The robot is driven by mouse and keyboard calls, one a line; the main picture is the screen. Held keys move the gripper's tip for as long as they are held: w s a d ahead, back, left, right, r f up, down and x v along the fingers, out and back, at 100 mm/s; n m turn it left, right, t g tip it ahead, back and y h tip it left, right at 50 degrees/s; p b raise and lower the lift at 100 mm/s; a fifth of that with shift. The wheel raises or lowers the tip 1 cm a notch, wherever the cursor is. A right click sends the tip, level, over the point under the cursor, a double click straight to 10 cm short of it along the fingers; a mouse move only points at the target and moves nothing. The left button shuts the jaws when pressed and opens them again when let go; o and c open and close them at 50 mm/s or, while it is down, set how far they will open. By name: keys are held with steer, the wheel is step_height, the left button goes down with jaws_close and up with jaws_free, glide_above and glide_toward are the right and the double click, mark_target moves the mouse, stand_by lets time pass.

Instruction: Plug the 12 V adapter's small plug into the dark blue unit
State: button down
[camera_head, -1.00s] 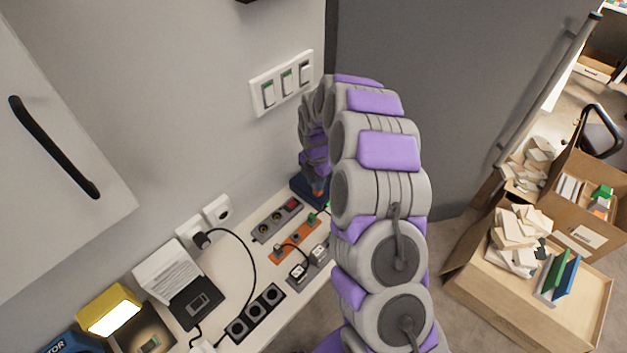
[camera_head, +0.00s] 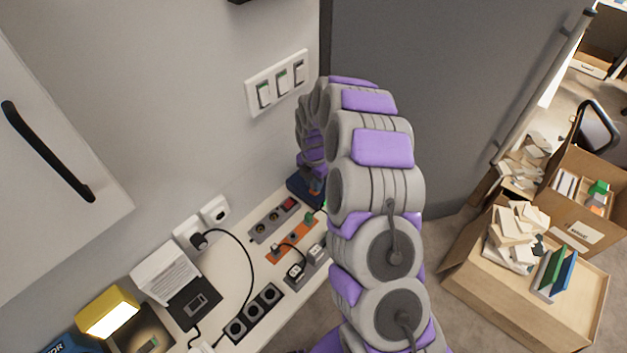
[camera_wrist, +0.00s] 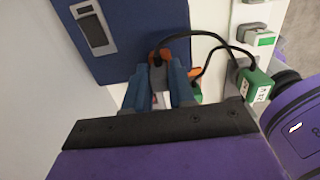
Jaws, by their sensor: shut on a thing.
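The dark blue unit (camera_wrist: 120,35) fills the top of the wrist view, with a grey framed dark slot on its face. In the head view its edge (camera_head: 300,188) shows beside my arm at the shelf's far end. My gripper (camera_wrist: 162,72) has blue fingers with orange tips. It is shut on a small grey plug (camera_wrist: 157,76), right by the unit's lower edge. A black cable arcs near the plug towards a green-faced adapter (camera_wrist: 258,85) on the right. The adapter's print is too small to read surely. Whether the plug touches the unit is hidden.
The shelf carries an orange socket strip (camera_head: 292,240), a grey strip with a red switch (camera_head: 273,220) and a black socket strip (camera_head: 253,312). Wall switches (camera_head: 281,84) are above. Open cartons (camera_head: 520,290) stand on the floor at right.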

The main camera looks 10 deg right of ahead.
steer(key=shift+a, duration=0.25)
steer(key=shift+s+d+f, duration=0.1)
steer(key=shift+d+f, duration=0.05)
steer(key=shift+d, duration=0.1)
stand_by(0.4)
steer(key=shift+f, duration=0.15)
stand_by(0.4)
steer(key=c, duration=0.9)
jaws_free()
steer(key=shift+a, duration=0.1)
steer(key=shift+o, duration=0.2)
step_height(320, 180, up, 18)
steer(key=p, duration=0.3)
steer(key=shift+f, duration=0.25)
